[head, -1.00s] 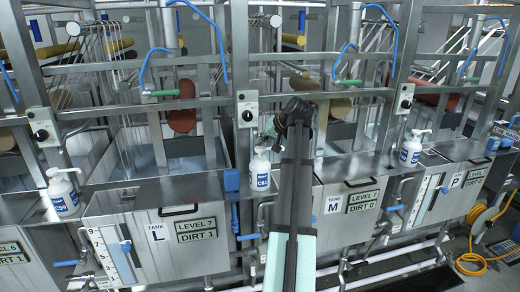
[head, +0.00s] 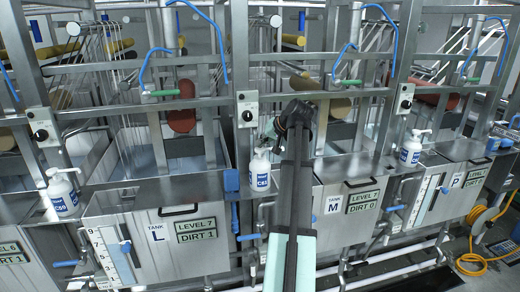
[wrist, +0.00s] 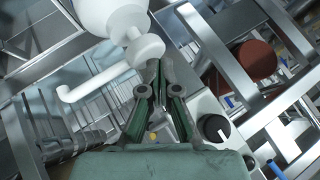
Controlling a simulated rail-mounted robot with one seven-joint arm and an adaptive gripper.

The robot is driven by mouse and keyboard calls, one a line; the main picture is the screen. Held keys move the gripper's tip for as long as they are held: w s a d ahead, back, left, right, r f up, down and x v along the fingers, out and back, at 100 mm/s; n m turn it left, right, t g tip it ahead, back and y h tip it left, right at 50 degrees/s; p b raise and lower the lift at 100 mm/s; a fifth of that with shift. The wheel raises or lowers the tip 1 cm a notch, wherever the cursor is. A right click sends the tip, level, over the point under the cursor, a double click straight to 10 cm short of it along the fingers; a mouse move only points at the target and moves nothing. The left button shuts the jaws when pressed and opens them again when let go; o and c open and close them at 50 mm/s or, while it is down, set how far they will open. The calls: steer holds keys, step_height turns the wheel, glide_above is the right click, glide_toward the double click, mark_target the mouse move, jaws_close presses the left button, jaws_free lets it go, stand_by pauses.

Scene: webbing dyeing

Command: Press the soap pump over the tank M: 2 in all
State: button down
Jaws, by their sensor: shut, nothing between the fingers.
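A white soap bottle with a pump top (head: 260,172) stands at the front ledge between the tank L panel (head: 185,238) and the tank M panel (head: 345,215). Its label is blurred. My gripper (head: 284,128) is just above and to the right of this bottle, and the dark arm covers part of the area. In the wrist view, the white pump head (wrist: 143,50) and its curved spout show close up. The fingertips of my gripper (wrist: 157,72) are together, empty, right beside the pump head. I cannot tell whether they touch it.
Other pump bottles stand at the left (head: 62,192) and right (head: 412,148). A control box with a black knob (head: 247,112) is near the gripper, also in the wrist view (wrist: 213,128). Steel frame bars and blue-handled pipes crowd the area. A yellow hose (head: 478,250) lies at the right.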

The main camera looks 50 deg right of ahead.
steer(key=shift+f, duration=0.75)
stand_by(0.5)
steer(key=shift+r, duration=0.1)
steer(key=shift+r+p, duration=0.5)
steer(key=shift+r, duration=0.85)
steer(key=shift+r, duration=0.1)
steer(key=shift+r+p, duration=1.35)
steer(key=shift+r, duration=1.1)
